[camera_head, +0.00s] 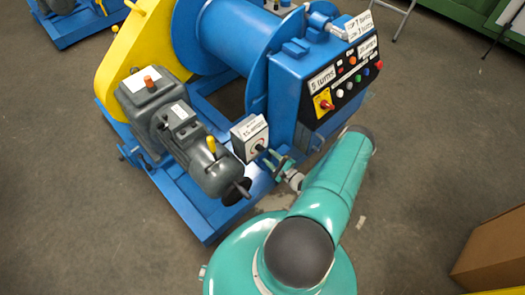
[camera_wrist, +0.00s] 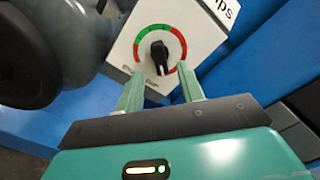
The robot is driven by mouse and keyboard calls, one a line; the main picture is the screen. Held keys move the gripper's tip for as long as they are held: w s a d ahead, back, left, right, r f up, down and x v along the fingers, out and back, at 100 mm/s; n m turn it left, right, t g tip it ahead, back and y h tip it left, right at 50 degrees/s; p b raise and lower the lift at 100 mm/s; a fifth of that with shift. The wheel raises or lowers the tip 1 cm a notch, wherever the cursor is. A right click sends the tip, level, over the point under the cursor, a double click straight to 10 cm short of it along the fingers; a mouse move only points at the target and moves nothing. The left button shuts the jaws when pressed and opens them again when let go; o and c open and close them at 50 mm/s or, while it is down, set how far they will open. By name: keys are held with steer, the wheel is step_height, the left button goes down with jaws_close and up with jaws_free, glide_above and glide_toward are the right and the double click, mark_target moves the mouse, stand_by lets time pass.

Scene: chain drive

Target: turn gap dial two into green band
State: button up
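A white dial box (camera_head: 250,138) with a label on top sits beside the grey motor on the blue machine. In the wrist view its face (camera_wrist: 185,25) carries a round scale with green (camera_wrist: 152,29) at the left and top and red at the right and lower left. A black knob (camera_wrist: 159,55) stands at the centre of the scale. My gripper (camera_wrist: 160,82) is open, its two green fingers apart just below the knob and not closed on it. In the head view my gripper (camera_head: 272,160) is right in front of the dial box.
A grey motor (camera_head: 185,130) stands left of the dial box, and its dark round end (camera_wrist: 25,65) is close in the wrist view. A control panel (camera_head: 340,82) with coloured buttons is at the right. A brown box (camera_head: 492,250) stands on the floor at lower right.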

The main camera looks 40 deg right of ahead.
mark_target(263, 151)
steer(key=w, duration=0.5)
steer(key=shift+w+a, duration=0.1)
steer(key=shift+w, duration=0.15)
jaws_close()
